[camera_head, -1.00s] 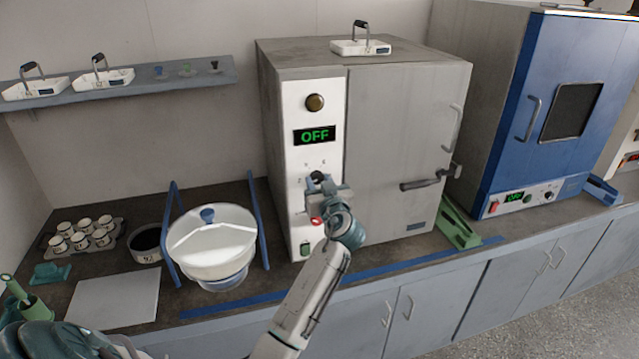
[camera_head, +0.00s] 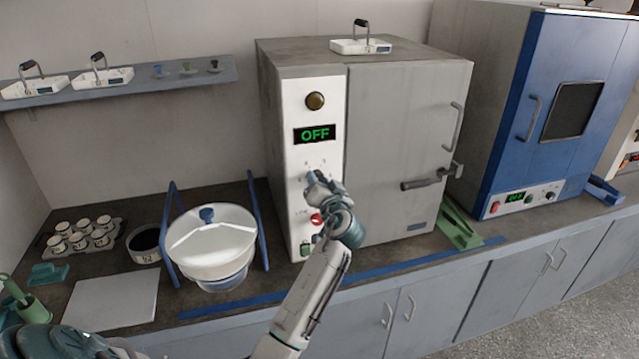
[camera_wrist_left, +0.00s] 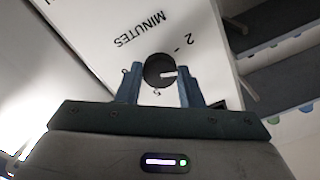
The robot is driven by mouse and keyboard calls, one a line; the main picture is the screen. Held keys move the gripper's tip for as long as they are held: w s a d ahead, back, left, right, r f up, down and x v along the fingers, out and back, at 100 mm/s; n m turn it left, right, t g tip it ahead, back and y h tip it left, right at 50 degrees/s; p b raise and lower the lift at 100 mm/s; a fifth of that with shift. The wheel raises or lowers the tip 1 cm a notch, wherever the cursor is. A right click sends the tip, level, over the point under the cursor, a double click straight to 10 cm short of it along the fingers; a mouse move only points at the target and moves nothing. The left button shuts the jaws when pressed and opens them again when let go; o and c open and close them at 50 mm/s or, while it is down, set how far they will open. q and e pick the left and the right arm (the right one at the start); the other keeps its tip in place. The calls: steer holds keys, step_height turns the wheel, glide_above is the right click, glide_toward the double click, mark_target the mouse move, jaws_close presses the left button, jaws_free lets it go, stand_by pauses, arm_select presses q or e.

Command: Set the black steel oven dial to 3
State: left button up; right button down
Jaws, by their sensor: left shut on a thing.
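The grey oven (camera_head: 400,130) has a white front panel (camera_head: 300,160) with a display (camera_head: 314,134) reading OFF. My left gripper (camera_head: 316,178) is at the middle of this panel, largely covering the dial in the head view. In the left wrist view the black dial (camera_wrist_left: 157,68) is between the two blue fingers of my left gripper (camera_wrist_left: 158,88), which is shut on it. The dial's white pointer mark points to the right in that view. The printed word MINUTES and a 2 show beside it; another mark below it is partly hidden. My right gripper is not in view.
A round brown knob (camera_head: 315,101) is above the display, and a red button (camera_head: 316,219) is below my gripper. The oven's door handle (camera_head: 425,183) is to the right. A white covered bowl (camera_head: 212,245) stands to the left. A blue oven (camera_head: 540,110) is at right.

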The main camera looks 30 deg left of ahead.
arm_select(q)
steer(key=shift+m+p, duration=0.95)
steer(key=shift+m, duration=2.55)
steer(key=shift+f, duration=0.1)
steer(key=o, duration=1)
steer(key=b+v, duration=0.4)
steer(key=v, duration=0.7)
